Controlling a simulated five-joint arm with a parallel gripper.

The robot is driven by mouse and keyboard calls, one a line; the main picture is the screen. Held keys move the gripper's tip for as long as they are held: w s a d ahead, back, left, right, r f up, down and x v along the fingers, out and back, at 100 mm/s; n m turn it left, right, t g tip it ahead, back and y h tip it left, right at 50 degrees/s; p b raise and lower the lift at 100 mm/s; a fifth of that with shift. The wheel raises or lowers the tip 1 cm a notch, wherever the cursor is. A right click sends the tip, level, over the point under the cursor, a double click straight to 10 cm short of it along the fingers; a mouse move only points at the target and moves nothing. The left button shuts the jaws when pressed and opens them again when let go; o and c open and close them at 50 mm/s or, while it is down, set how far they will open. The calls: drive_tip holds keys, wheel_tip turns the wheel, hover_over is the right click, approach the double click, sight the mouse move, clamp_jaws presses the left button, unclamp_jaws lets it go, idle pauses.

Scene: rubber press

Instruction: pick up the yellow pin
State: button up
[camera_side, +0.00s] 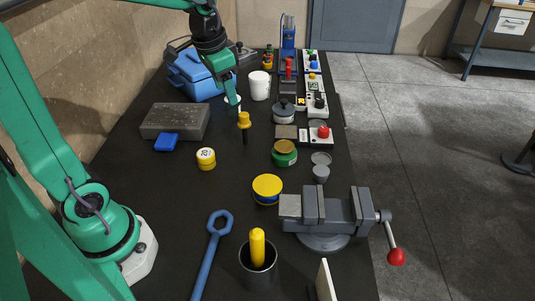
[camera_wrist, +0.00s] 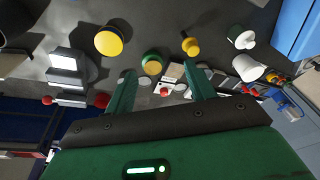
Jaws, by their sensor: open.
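A yellow pin (camera_side: 244,120) with a round yellow head and a dark lower part stands upright on the dark table, near the middle. In the wrist view the yellow pin (camera_wrist: 190,46) shows just beyond the right fingertip. My gripper (camera_side: 232,100) is above the table behind the pin and slightly to its left, pointing down. In the wrist view my gripper (camera_wrist: 159,70) has its two green fingers apart with nothing held between them. Another yellow rod (camera_side: 257,246) stands in a dark cup at the front.
A white mug (camera_side: 260,86), dark-lidded pot (camera_side: 284,112) and green jar (camera_side: 284,156) stand around the pin. A grey block (camera_side: 175,121) and blue box (camera_side: 197,76) are left. A vise (camera_side: 330,211) is front right. Bare table lies just in front of the pin.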

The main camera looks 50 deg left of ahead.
sight(243, 114)
drive_tip(key=w+a+f+g, duration=0.1)
drive_tip(key=w+a+f, duration=0.1)
drive_tip(key=w+f, duration=0.1)
drive_tip(key=w+a+f+m, duration=0.1)
drive_tip(key=w+a+f, duration=0.1)
drive_tip(key=w+f, duration=0.1)
drive_tip(key=w+a+f+m+g, duration=0.1)
drive_tip(key=w+a+f, duration=0.2)
drive_tip(key=f, duration=0.1)
drive_tip(key=shift+w+g, duration=0.3)
drive_tip(key=shift+w, duration=0.05)
drive_tip(key=shift+d+f, duration=0.1)
drive_tip(key=shift+f, duration=1.2)
drive_tip(key=shift+f, duration=2.6)
drive_tip(key=shift+c, duration=0.2)
drive_tip(key=c, duration=0.9)
